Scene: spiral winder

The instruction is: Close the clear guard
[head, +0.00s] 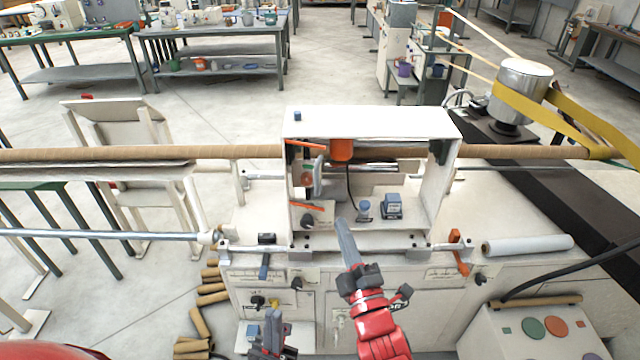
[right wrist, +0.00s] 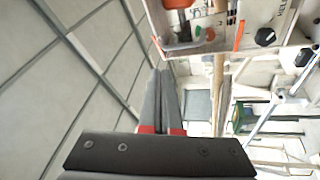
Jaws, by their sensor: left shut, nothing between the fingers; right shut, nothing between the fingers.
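The white box-shaped guard housing (head: 375,122) stands on the machine bench, its front opening uncovered. The clear guard is hard to make out. Orange strips (head: 306,207) and a grey handle-like piece (head: 318,175) at the opening's left side seem to belong to it, swung open; its pane does not show clearly. My right gripper (head: 342,222) is shut and empty, its grey fingers pointing up at the lower front of the opening, right of those strips. It also shows in the right wrist view (right wrist: 162,75), with nothing between the fingers. My left gripper (head: 273,316) is shut and empty, low in front of the bench.
A blue-grey block (head: 392,206) and a small knob-topped part (head: 364,210) stand inside the housing. A long brown tube (head: 120,153) runs through it. An orange lever (head: 457,250) and a white roll (head: 528,246) lie to the right. A control box (head: 540,330) stands front right.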

